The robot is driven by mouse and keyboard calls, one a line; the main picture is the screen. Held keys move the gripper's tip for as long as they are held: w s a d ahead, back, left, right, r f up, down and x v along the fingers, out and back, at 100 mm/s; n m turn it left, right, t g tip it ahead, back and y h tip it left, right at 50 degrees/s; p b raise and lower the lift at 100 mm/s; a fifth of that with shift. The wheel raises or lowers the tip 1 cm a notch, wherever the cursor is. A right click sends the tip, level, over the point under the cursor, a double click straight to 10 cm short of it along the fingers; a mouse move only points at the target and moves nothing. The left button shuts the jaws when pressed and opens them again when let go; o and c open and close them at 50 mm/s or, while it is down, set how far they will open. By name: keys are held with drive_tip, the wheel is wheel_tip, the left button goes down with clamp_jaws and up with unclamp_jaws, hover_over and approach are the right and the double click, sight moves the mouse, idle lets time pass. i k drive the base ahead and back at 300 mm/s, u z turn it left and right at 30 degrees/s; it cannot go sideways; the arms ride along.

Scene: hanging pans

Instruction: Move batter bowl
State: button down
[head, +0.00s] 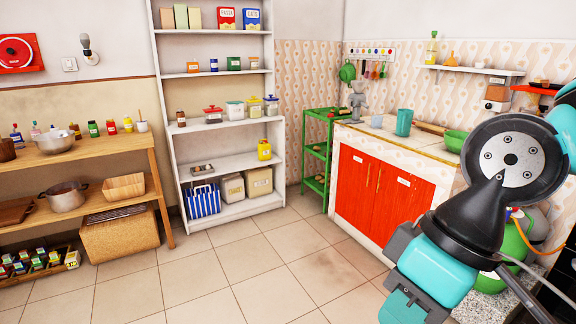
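No bowl here is labelled as the batter bowl, so I cannot tell which one it is. A metal bowl (55,142) sits on top of the wooden table at the left; its contents are too small to make out. A green bowl (456,140) sits on the right counter, near the wall. My gripper (412,290) is at the lower right, in front of the counter and well apart from both bowls. Its fingertips are not clear, so I cannot tell whether it is open or shut. My arm hides part of the right side.
A white shelf unit (164,100) with jars and boxes stands at the back. A pot (66,198) and a wooden box (124,187) sit on the table's lower shelf. A green rack (316,160) stands beside the red-doored counter (356,190). The tiled floor (240,270) is clear.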

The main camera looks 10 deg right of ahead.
sight(454, 139)
drive_tip(key=u, duration=0.1)
drive_tip(key=i, duration=2.05)
drive_tip(key=z, duration=0.6)
drive_tip(key=i, duration=1.25)
drive_tip(key=z, duration=1.3)
drive_tip(key=i, duration=1)
drive_tip(key=z, duration=0.5)
